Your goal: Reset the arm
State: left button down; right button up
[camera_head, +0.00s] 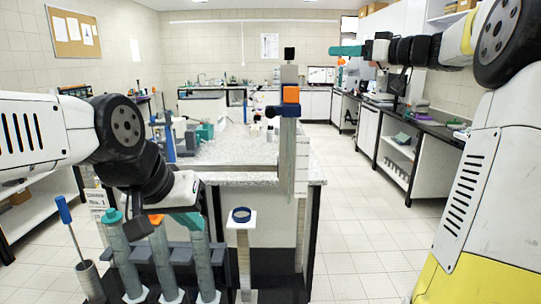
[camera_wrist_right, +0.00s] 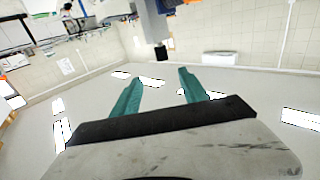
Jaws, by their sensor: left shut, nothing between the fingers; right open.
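My left arm reaches in from the left of the head view. The teal fingers of my left gripper (camera_head: 191,222) are shut and empty, low over a row of grey cylinders (camera_head: 162,262), partly overlapping them in the picture. My right arm is raised at the upper right. My right gripper (camera_head: 346,50) points left, high above the floor; in the right wrist view its two teal fingers (camera_wrist_right: 159,76) are spread apart with nothing between them.
A tall grey post with an orange block (camera_head: 291,94) stands at the granite bench (camera_head: 240,177). A blue-handled rod (camera_head: 64,210) stands at the lower left. The tiled floor (camera_head: 360,235) to the right is clear.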

jog(key=s+a+f+m+g+h, duration=0.2)
jog(key=s+a+f+g, duration=0.15)
jog(key=s+f, duration=0.4)
jog(key=s+a+f+m+g+h, duration=0.2)
jog(key=s+a+f, duration=0.35)
jog(key=s, duration=0.25)
jog(key=s+d+f+m+h, duration=0.1)
jog(key=s+f+m+h, duration=0.1)
jog(key=s+f, duration=0.6)
jog(key=s+d+f+m+g+h, duration=0.1)
jog(key=s+f+h, duration=0.3)
jog(key=s+f, duration=0.5)
jog(key=shift+s+d+m+h, duration=0.25)
jog(key=shift+d+m+h, duration=0.05)
jog(key=shift+d+m, duration=0.45)
jog(key=shift+a, duration=0.1)
